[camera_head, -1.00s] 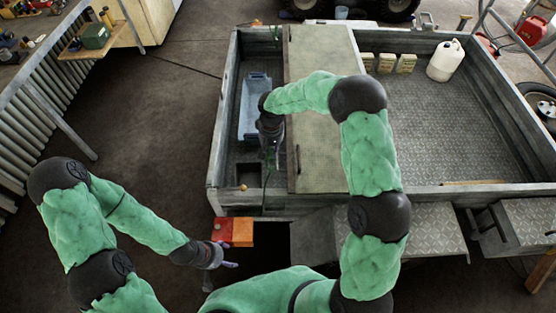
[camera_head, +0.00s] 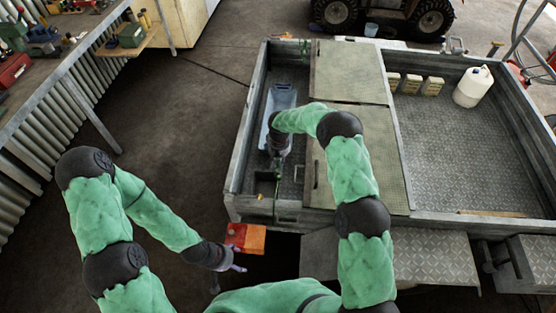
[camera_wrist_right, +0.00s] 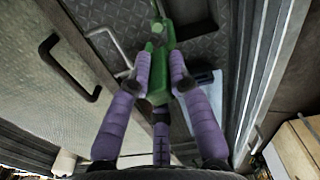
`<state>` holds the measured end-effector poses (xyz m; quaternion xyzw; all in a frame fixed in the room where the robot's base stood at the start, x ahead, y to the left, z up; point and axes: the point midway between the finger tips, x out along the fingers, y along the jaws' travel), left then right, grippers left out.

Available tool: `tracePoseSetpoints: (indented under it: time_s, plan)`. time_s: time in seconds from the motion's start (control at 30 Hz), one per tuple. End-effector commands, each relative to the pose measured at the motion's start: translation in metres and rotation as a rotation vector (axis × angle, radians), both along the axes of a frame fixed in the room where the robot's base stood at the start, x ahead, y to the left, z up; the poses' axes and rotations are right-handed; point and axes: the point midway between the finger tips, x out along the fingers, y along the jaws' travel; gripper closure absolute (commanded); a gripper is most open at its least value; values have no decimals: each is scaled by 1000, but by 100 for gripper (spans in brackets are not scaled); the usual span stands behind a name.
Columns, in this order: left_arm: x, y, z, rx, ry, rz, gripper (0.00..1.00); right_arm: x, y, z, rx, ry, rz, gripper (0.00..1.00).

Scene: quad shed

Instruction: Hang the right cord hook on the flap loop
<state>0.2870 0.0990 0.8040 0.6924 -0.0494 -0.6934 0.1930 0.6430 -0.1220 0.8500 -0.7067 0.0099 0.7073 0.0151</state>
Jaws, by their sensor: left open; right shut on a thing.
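My right gripper (camera_head: 277,172) is low over the narrow left compartment of the bed, beside the flap (camera_head: 393,150). In the right wrist view its purple fingers (camera_wrist_right: 160,85) are shut on the green cord hook (camera_wrist_right: 160,62). A bent metal rod (camera_wrist_right: 104,34), which looks like the flap loop, stands out from the flap's edge just left of the green hook. I cannot tell whether hook and loop touch. My left gripper (camera_head: 238,267) is open and empty, low in front of the bed beside the red and orange lamp (camera_head: 246,238).
A blue-grey tray (camera_head: 283,97) lies in the narrow compartment. The bed's side wall (camera_head: 245,140) stands close on the left. A black handle (camera_wrist_right: 70,68) rises from the flap. A white jug (camera_head: 472,88) and several small boxes (camera_head: 411,84) stand at the bed's back right.

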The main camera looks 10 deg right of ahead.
Motion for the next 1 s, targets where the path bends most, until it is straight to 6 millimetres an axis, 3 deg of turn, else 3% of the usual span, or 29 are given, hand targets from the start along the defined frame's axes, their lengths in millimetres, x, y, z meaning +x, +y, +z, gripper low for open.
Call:
tracePoseSetpoints:
  time_s: [0.6, 1.0]
  plan:
    - [0, 0, 1, 0, 0, 0, 29, -1, -30, -22, 0, 0, 0, 100]
    - [0, 0, -5, 0, 0, 0, 29, -2, -54, -22, 0, 0, -1, 100]
